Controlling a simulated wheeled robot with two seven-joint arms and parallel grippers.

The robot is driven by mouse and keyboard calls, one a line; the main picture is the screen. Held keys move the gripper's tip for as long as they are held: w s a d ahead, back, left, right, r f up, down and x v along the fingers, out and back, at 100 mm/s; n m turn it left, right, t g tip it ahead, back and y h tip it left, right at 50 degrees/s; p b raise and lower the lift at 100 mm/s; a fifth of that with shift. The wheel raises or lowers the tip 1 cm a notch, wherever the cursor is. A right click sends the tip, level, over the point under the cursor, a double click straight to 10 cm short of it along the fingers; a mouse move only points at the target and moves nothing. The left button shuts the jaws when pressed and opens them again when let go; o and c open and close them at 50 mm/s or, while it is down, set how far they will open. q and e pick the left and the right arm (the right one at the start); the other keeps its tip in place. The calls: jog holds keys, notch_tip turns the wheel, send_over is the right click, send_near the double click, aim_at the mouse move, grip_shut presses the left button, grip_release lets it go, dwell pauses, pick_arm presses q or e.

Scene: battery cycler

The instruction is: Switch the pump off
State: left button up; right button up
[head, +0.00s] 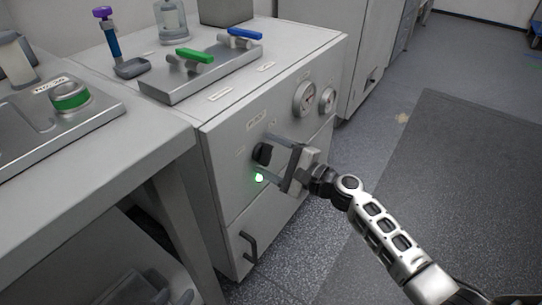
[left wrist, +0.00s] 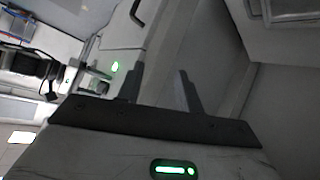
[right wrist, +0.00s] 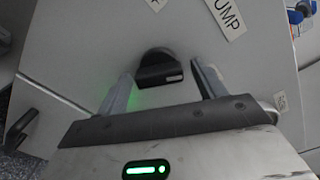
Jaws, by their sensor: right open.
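The black pump knob (head: 262,153) sits on the light grey cabinet front, above a lit green lamp (head: 258,177). In the right wrist view the knob (right wrist: 158,68) lies between my right fingertips, below a "PUMP" label (right wrist: 226,16). My right gripper (head: 270,156) is open, its fingers on either side of the knob; I cannot tell whether they touch it. My left gripper (left wrist: 158,82) shows only in its own wrist view, open with nothing between its fingers. The green lamp (left wrist: 114,66) shows there too.
Two round gauges (head: 305,97) are right of the knob on the cabinet front. Below is a dark drawer handle (head: 248,246). Green-handled (head: 195,55) and blue-handled (head: 244,33) valves stand on top. A bench (head: 100,150) is at left; the floor at right is clear.

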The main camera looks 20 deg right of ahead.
jog(key=shift+c, duration=0.3)
jog(key=c, duration=0.9)
jog(key=shift+c, duration=0.2)
